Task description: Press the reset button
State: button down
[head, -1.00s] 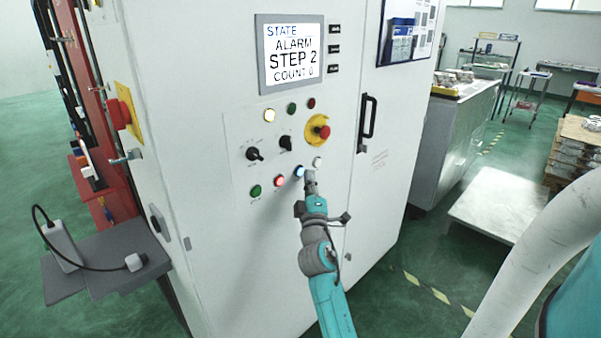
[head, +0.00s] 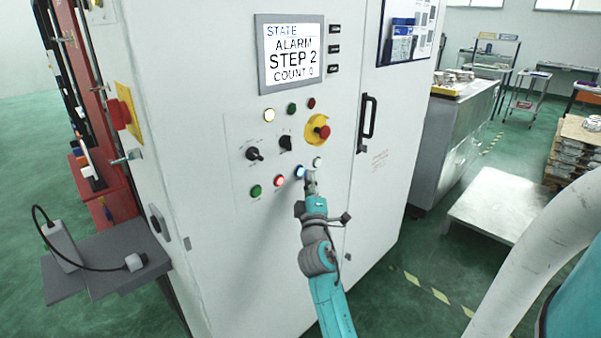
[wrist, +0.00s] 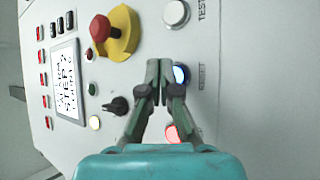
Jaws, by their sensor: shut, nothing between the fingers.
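The reset button (wrist: 181,75) glows blue beside the word RESET in the wrist view. In the head view the blue button (head: 299,172) sits in the lower row of the control panel, just left of my fingertips. My gripper (head: 311,181) is shut and empty, close in front of the panel. In the wrist view its fingertips (wrist: 159,68) lie together just left of the blue button and overlap its left edge. I cannot tell whether they touch the panel. The screen (head: 291,54) reads STATE ALARM, STEP 2, COUNT 0.
A lit red button (wrist: 172,134) and a white button (wrist: 175,13) marked TEST flank the blue one. A red emergency stop (head: 322,131) on a yellow plate and a black selector (wrist: 117,106) are nearby. A door handle (head: 367,117) stands out to the right.

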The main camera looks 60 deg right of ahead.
jog(key=shift+w, duration=0.15)
jog(key=shift+w+d, duration=0.1)
jog(key=shift+w, duration=0.15)
jog(key=shift+w, duration=0.4)
dwell(1.0)
dwell(0.4)
jog(key=shift+s, duration=0.8)
jog(key=s, duration=0.2)
jog(key=s+a, duration=0.1)
jog(key=s, duration=0.2)
jog(key=shift+a, duration=0.2)
dwell(0.7)
